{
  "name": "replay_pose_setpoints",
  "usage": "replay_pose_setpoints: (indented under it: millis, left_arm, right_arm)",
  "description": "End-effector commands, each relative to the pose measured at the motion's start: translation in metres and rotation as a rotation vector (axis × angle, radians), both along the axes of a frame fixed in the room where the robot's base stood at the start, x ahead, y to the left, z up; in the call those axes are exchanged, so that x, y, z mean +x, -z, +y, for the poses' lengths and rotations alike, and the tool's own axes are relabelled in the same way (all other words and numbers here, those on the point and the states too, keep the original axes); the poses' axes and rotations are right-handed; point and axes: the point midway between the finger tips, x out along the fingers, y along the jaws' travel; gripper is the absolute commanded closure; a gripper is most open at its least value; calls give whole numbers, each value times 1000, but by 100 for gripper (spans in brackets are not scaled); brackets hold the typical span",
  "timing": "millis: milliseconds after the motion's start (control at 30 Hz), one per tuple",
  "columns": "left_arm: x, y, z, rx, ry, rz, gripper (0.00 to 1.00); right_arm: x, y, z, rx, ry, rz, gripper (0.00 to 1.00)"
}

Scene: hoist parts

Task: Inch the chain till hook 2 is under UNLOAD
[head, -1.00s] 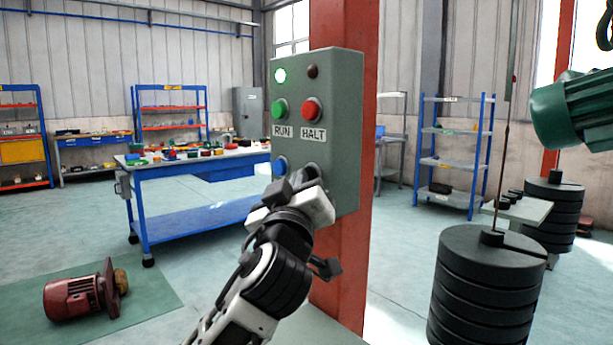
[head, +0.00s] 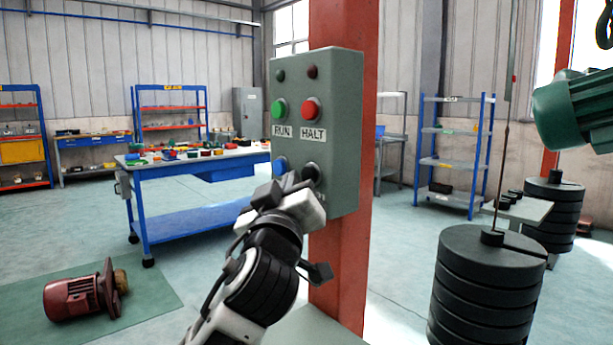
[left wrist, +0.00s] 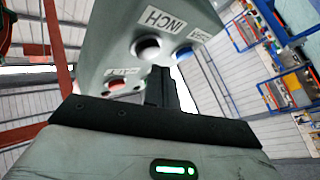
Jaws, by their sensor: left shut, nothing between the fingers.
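A grey control box (head: 343,130) on a red post carries a green RUN button (head: 279,110), a red HALT button (head: 311,109), a blue button (head: 280,167) and a dark button (head: 312,172). No UNLOAD sign shows. My right gripper is out of view.
Stacked black weights (head: 487,290) stand at right, with a thin rod rising from them. A green motor (head: 575,112) juts in at right. A blue workbench (head: 190,205) stands behind at left. A red motor (head: 80,292) lies on a green mat at lower left.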

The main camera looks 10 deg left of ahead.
Motion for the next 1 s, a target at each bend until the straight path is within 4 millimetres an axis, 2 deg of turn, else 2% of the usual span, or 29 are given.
replay_pose_setpoints:
  millis: [500,1000]
  left_arm:
    - [-35,0,28,0,0,0,100]
    - [-39,0,31,0,0,0,100]
  right_arm:
    - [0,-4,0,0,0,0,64]
    - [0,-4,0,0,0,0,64]
